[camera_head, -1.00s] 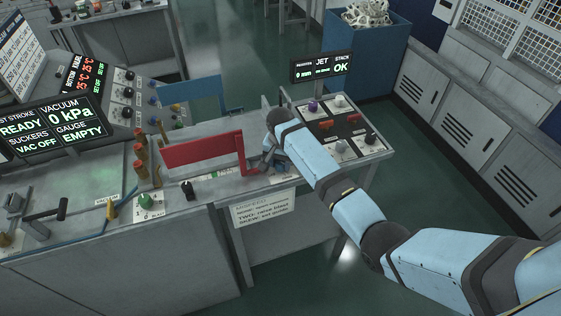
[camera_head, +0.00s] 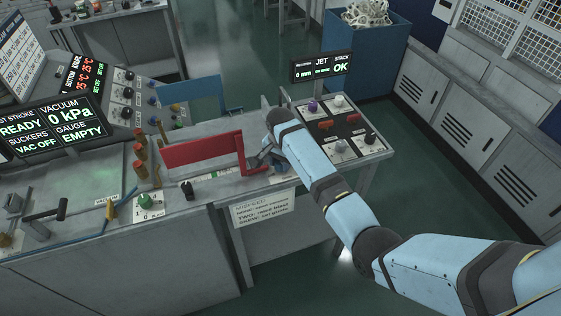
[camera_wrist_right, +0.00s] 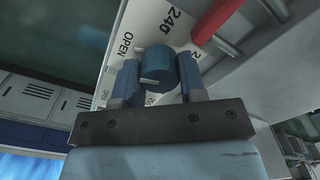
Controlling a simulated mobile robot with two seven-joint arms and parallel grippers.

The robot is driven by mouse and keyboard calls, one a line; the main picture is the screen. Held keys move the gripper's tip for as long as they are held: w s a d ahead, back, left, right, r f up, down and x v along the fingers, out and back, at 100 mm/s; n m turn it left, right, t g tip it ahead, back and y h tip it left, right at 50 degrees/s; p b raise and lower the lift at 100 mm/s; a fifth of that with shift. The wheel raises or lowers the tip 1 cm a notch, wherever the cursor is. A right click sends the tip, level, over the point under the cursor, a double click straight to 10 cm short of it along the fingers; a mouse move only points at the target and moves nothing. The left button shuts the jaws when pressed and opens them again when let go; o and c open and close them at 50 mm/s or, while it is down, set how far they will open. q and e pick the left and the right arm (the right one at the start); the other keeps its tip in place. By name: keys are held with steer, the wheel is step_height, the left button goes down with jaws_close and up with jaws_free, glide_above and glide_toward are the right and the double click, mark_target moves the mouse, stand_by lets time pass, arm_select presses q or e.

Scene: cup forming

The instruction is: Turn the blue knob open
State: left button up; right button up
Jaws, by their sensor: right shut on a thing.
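The blue knob (camera_wrist_right: 157,62) sits on a white dial plate in the right wrist view. The plate carries the words OPEN and 240. A pale pointer mark on the knob's upper left side points toward OPEN. My right gripper (camera_wrist_right: 158,75) has one finger on each side of the knob and is shut on it. In the head view my right gripper (camera_head: 262,158) is at the bench's front edge, just right of the red guard frame (camera_head: 205,150); the wrist partly hides the knob there. My left gripper is not in view.
The red frame stands close to my right gripper; a red bar (camera_wrist_right: 215,20) also shows in the wrist view. A black knob (camera_head: 187,190) and a green knob (camera_head: 146,201) are to the left.

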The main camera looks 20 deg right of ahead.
steer(key=o, duration=0.9)
steer(key=shift+r, duration=0.1)
step_height(320, 180, up, 14)
steer(key=shift+f+b, duration=0.1)
steer(key=shift+b, duration=0.45)
